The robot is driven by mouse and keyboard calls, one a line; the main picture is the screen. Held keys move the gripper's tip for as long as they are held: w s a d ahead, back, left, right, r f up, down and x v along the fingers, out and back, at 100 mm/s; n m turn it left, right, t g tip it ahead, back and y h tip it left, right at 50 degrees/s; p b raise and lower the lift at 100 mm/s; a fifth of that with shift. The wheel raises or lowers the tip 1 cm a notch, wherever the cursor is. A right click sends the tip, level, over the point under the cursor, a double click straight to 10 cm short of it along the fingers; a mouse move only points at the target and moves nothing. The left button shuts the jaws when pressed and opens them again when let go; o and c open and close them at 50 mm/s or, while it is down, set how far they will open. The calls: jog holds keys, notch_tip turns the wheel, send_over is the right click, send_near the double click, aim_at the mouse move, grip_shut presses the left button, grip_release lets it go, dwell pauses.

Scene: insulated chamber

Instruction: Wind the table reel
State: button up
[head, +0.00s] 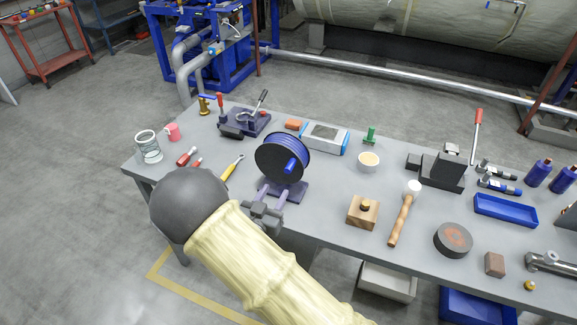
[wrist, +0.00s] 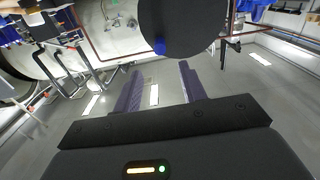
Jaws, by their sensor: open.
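The table reel (head: 270,156) stands upright on the workbench, a dark disc with a blue-wound rim on a purplish base plate (head: 298,192). Its blue crank handle (head: 291,164) sticks out from the disc's face toward me. In the wrist view the dark disc (wrist: 185,28) fills the top middle, with a bit of the blue handle (wrist: 160,46) showing. My gripper (head: 272,190) is just in front of the reel, below the handle. It also shows in the wrist view (wrist: 160,68), its two purple fingers apart with nothing between them.
The grey workbench (head: 325,210) holds a yellow-handled tool (head: 231,168) left of the reel, a grey-blue box (head: 325,137) behind it, and a wooden block (head: 363,210) and mallet (head: 404,215) to the right. My arm crosses the bench's front edge.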

aim_at(286, 173)
jog(key=p+x, duration=0.3)
jog(key=x, duration=0.8)
jog(key=shift+w, duration=0.15)
grip_shut()
